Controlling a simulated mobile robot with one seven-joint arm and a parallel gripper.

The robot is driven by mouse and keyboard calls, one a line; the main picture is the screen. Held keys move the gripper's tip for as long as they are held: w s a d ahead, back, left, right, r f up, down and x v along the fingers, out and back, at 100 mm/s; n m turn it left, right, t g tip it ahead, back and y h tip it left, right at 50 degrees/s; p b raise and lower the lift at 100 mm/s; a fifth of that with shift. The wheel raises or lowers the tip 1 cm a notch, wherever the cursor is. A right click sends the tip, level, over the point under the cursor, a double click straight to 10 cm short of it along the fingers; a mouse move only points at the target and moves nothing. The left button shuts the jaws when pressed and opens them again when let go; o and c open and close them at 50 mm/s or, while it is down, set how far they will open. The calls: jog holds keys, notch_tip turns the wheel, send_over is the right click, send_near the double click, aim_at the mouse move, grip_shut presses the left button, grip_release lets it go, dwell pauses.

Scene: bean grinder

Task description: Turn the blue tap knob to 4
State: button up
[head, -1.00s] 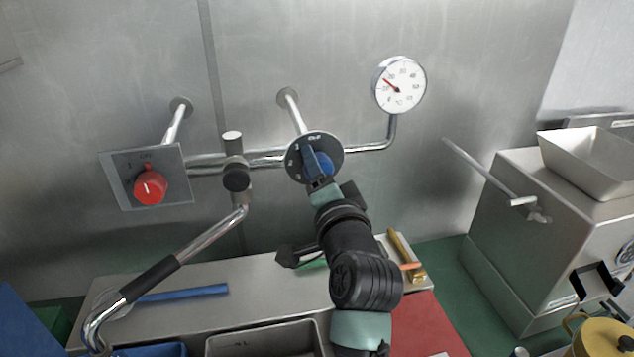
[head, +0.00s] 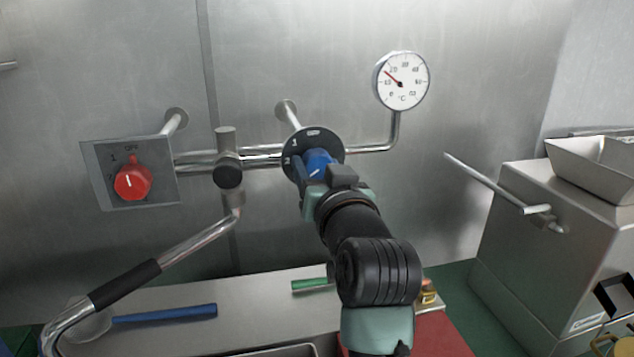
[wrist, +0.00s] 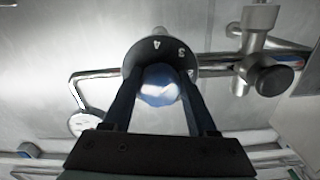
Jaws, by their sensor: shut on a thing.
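The blue tap knob (head: 319,160) sits on a round dark dial plate (head: 300,139) on the wall pipework. A 1 and a 2 show on the plate in the head view. My gripper (head: 321,169) is shut on the knob, one finger on each side. In the wrist view the blue knob (wrist: 159,86) lies between my two fingers, and a 4 and a 3 show on the dial plate (wrist: 150,53) beyond it. My gripper hides part of the dial, so I cannot tell exactly which number the knob points at.
A red knob (head: 133,183) on a metal panel is at the left. A round thermometer (head: 402,80) is at the upper right. A lever with a black grip (head: 125,284) hangs at the lower left. A steel machine (head: 540,235) with a rod stands right.

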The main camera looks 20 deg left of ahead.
jog(key=n+b, duration=0.1)
jog(key=n, duration=0.1)
jog(key=n+b, duration=0.2)
jog(key=shift+d+f+n, duration=0.1)
jog(key=shift+f+n, duration=0.2)
jog(key=shift+f, duration=0.05)
jog(key=shift+w+r+n+b, duration=0.15)
jog(key=shift+n+b, duration=1.05)
jog(key=shift+n, duration=1.1)
jog(key=o, duration=1.4)
jog(key=shift+r, duration=0.15)
jog(key=shift+c, duration=0.2)
jog(key=b+v, duration=0.2)
jog(key=v, duration=1.1)
